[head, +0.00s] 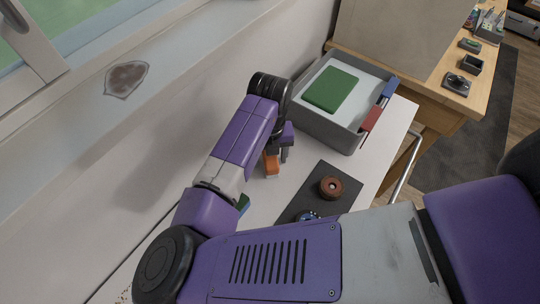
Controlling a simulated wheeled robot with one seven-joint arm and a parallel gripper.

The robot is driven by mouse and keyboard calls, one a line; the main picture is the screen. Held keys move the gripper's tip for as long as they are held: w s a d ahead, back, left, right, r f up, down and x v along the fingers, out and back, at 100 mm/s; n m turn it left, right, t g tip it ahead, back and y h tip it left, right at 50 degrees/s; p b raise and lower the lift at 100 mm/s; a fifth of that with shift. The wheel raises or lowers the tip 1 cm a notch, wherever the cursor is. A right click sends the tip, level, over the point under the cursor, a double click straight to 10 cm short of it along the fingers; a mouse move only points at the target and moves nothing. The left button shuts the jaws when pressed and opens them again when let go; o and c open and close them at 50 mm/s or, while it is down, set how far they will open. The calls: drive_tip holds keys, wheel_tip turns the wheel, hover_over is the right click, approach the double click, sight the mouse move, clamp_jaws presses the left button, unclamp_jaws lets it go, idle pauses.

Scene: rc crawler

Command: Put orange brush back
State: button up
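An orange block-shaped piece (271,164), which may be the orange brush, shows at the lower end of my arm, just above or on the white table. My gripper (279,158) points down beside it, left of the grey tray. The wrist hides most of the fingers, so I cannot tell whether they are closed on the orange piece or only beside it.
The grey tray (322,124) holds a green block (331,90), with red and blue pieces on its right rim. A dark mat (345,179) carries a brown round part (331,187). A wall borders the table's left. A wooden bench (440,100) stands beyond.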

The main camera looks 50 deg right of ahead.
wheel_tip(320, 180, up, 7)
drive_tip(key=shift+r+b, duration=0.1)
drive_tip(key=shift+b, duration=0.35)
drive_tip(key=shift+r, duration=0.3)
drive_tip(key=shift+s, duration=0.1)
idle(0.5)
